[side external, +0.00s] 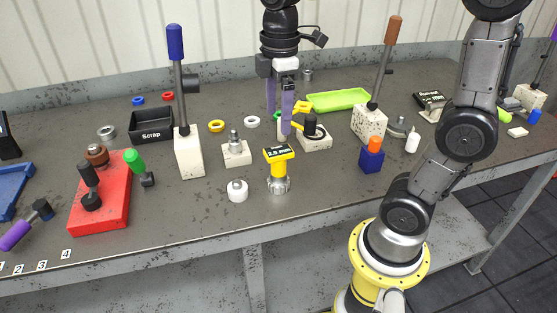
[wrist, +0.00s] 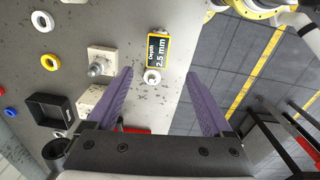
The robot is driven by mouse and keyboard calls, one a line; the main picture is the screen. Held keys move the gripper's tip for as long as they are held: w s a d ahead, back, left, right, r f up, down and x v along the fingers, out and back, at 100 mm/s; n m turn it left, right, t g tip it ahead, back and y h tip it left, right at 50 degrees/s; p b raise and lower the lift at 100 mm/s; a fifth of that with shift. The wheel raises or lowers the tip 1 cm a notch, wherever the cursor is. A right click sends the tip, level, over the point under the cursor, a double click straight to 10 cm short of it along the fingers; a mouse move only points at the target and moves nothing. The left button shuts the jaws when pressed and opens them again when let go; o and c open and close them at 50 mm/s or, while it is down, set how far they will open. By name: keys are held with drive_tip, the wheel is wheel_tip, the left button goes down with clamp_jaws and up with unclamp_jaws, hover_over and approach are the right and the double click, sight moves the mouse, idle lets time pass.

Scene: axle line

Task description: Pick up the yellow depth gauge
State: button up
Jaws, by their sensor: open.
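The yellow depth gauge (side external: 278,171) stands upright near the front edge of the bench, with a black label on its yellow head and a silver knurled base. In the wrist view the gauge (wrist: 157,51) shows from above, its label reading "Depth 2.5 mm". It lies ahead of and between my fingers, apart from them. My gripper (side external: 280,132) is open and empty, with purple fingers pointing down above the bench behind the gauge. In the wrist view the two fingers of my gripper (wrist: 158,75) are spread wide.
A white round part (side external: 237,191) stands just left of the gauge, and a white block with a metal fitting (side external: 236,152) behind it. A blue block with an orange top (side external: 372,157) stands to the right. A black Scrap bin (side external: 151,127) and red plate (side external: 100,205) lie left.

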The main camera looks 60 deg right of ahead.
sight(278, 164)
drive_tip(key=f, duration=1.4)
drive_tip(key=shift+w+d+f, duration=0.1)
drive_tip(key=shift+d+f, duration=0.2)
clamp_jaws()
